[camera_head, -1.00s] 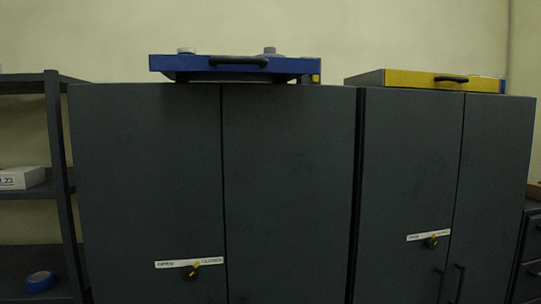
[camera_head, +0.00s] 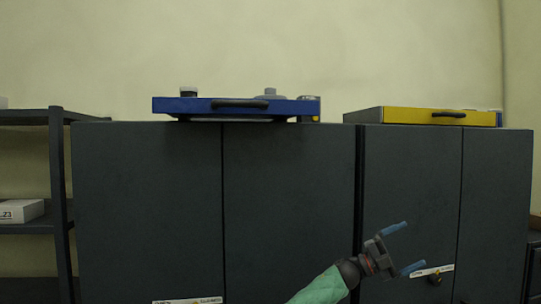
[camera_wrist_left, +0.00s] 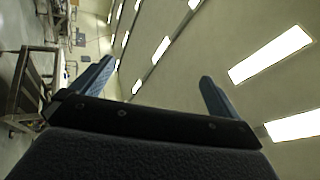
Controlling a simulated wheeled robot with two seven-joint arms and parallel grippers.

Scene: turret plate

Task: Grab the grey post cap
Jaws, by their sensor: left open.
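A blue turret plate (camera_head: 185,107) with a black handle lies on top of the left dark cabinet. A small grey cap-like piece (camera_head: 270,91) stands up on it, right of its middle, and looks like the grey post cap. My left gripper (camera_head: 412,246) is open and empty in front of the right cabinet, below and to the right of the plate, well apart from it. Its two blue fingers also show in the left wrist view (camera_wrist_left: 158,72), with nothing between them. My right gripper is out of view.
A dark piece with a pale top (camera_head: 188,91) stands at the plate's left end, and another small piece (camera_head: 308,98) at its right end. A yellow-fronted tray (camera_head: 400,116) lies on the right cabinet (camera_head: 410,170). A shelf rack (camera_head: 57,190) stands at left. The space above the cabinets is clear.

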